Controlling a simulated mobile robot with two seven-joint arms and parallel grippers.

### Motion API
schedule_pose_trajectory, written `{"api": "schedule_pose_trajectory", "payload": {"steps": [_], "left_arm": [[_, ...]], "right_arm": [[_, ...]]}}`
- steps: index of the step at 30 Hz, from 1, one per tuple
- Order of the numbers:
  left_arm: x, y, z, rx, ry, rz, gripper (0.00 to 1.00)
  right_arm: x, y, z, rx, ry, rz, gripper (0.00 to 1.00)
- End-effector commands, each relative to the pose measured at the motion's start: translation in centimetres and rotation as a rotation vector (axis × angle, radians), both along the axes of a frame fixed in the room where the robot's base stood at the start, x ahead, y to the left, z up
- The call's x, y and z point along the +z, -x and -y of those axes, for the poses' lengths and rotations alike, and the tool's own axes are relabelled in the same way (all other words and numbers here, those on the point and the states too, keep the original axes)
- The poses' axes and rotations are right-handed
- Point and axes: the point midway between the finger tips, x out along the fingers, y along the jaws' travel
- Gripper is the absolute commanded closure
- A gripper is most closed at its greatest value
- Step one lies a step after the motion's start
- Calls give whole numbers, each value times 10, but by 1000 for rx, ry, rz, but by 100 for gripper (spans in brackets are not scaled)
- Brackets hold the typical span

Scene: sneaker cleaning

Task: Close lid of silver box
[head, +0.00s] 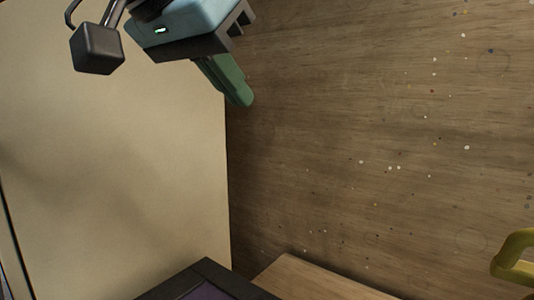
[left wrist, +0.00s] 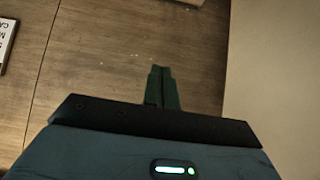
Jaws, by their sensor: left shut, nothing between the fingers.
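My left gripper (head: 243,97) hangs at the top of the head view, its green fingers pressed together and empty. It also shows in the left wrist view (left wrist: 161,74), with the shut fingers pointing away over a brown wooden surface. I cannot make out a silver box or its lid in either view. My right gripper is not in view.
A brown wooden surface (head: 390,130) with small pale specks fills the right. A large cream panel (head: 120,180) stands left. A dark-framed object (head: 207,270), a wooden piece (head: 310,284) and a yellow handle-like part (head: 508,250) lie along the lower edge. A lettered card (left wrist: 7,38) lies left.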

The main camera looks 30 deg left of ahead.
Motion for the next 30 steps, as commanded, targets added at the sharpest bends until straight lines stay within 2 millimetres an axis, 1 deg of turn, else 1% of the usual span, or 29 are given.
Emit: {"api": "schedule_pose_trajectory", "payload": {"steps": [5, 8, 22, 23, 24, 25, 30], "left_arm": [[-4, -4, 0, 1, 2, -3, 100], [-12, -12, 1, 2, 3, -5, 100], [-71, -73, 10, 2, 4, -7, 100], [-74, -73, 10, 1, 4, -6, 100], [-73, -65, 8, 1, 5, -1, 100], [-75, -61, 8, 1, 5, 0, 100], [-82, -45, 6, 1, 5, 0, 100]], "right_arm": [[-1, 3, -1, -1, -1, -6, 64], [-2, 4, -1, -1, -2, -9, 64], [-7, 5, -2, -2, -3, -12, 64], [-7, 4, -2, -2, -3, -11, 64], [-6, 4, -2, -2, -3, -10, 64], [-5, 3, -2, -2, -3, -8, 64], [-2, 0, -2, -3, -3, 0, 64]]}}
